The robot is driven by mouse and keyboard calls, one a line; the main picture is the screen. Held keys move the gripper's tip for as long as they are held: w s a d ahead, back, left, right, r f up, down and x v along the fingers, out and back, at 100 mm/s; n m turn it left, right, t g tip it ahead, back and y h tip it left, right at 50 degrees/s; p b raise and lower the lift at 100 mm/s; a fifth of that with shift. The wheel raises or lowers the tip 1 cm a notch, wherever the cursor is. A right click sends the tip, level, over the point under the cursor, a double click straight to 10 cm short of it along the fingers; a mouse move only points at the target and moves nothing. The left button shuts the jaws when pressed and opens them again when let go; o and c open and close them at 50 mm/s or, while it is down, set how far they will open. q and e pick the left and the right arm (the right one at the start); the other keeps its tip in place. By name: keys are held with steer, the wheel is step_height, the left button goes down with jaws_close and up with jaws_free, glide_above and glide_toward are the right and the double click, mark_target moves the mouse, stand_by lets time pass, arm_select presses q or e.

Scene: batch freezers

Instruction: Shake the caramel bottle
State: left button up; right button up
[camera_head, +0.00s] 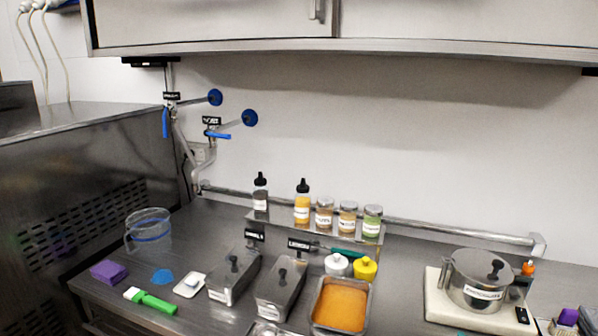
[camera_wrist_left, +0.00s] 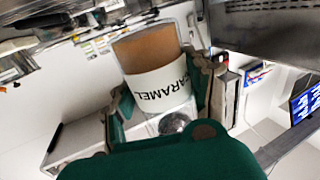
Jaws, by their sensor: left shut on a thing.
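The caramel bottle (camera_wrist_left: 148,55) fills the middle of the left wrist view. It has brown contents and a white label reading CARAMEL, and it appears tilted in this view. My left gripper (camera_wrist_left: 163,88) is shut on it, with a finger on each side of the label. The bottle's far end is not clearly visible. Neither gripper nor the caramel bottle shows in the head view, and my right gripper is in no view.
In the head view, a dark bottle (camera_head: 260,200), a yellow bottle (camera_head: 302,206) and several jars stand on a small shelf. Lidded metal containers, an orange-filled tray (camera_head: 341,306) and a pot (camera_head: 478,282) occupy the steel counter. A cabinet (camera_head: 210,22) overhangs it.

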arm_select(q)
steer(key=shift+a+r, duration=0.1)
steer(key=shift+a, duration=0.35)
steer(key=shift+d, duration=0.7)
steer(key=a, duration=0.5)
steer(key=d, duration=0.5)
steer(key=shift+d, duration=0.25)
steer(key=shift+d+r, duration=0.1)
steer(key=shift+d, duration=0.4)
steer(key=shift+a, duration=0.45)
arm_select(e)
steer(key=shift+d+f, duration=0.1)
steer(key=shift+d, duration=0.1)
arm_select(q)
steer(key=shift+d, duration=0.25)
